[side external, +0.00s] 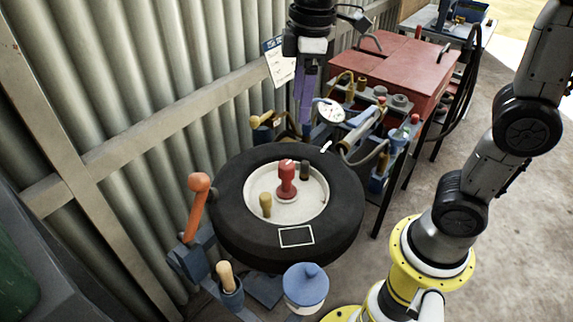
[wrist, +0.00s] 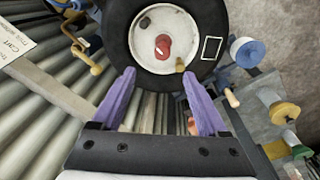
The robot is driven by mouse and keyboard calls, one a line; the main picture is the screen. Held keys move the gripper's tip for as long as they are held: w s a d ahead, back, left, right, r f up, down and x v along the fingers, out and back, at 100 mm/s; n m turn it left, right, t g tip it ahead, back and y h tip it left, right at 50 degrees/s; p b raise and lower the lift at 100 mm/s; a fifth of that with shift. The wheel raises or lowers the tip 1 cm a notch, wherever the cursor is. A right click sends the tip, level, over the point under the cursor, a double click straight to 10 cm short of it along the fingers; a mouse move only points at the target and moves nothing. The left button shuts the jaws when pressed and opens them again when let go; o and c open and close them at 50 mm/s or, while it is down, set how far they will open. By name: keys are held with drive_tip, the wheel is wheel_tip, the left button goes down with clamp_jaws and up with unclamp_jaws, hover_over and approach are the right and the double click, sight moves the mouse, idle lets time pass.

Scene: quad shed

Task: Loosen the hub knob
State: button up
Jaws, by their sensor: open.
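The red hub knob (side external: 287,180) stands at the middle of the pale wheel disc (side external: 315,208) inside a black tyre (side external: 235,222). The knob has a white mark on its top. In the wrist view the red knob (wrist: 162,46) shows beyond my fingertips. My gripper (side external: 305,118) is above and behind the wheel in the side view, pointing down. Its two purple fingers are spread and empty in the wrist view (wrist: 159,76). The fingers are apart from the knob. A yellow peg (side external: 265,204) and a dark peg (side external: 305,169) stand on the disc beside the knob.
An orange-knobbed lever (side external: 198,195) stands left of the tyre. A blue lidded pot (side external: 306,287) and a wooden handle (side external: 225,275) are at the front. A gauge (side external: 331,111) and hoses crowd the back right. A corrugated wall (side external: 130,75) stands behind.

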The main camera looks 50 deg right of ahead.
sight(287, 164)
drive_tip(key=shift+g, duration=0.5)
drive_tip(key=f, duration=0.5)
drive_tip(key=w+a+f, duration=0.1)
drive_tip(key=f, duration=0.5)
drive_tip(key=w+f, duration=0.1)
drive_tip(key=f, duration=0.4)
drive_tip(key=shift+a+f, duration=0.3)
drive_tip(key=shift+f, duration=0.05)
clamp_jaws()
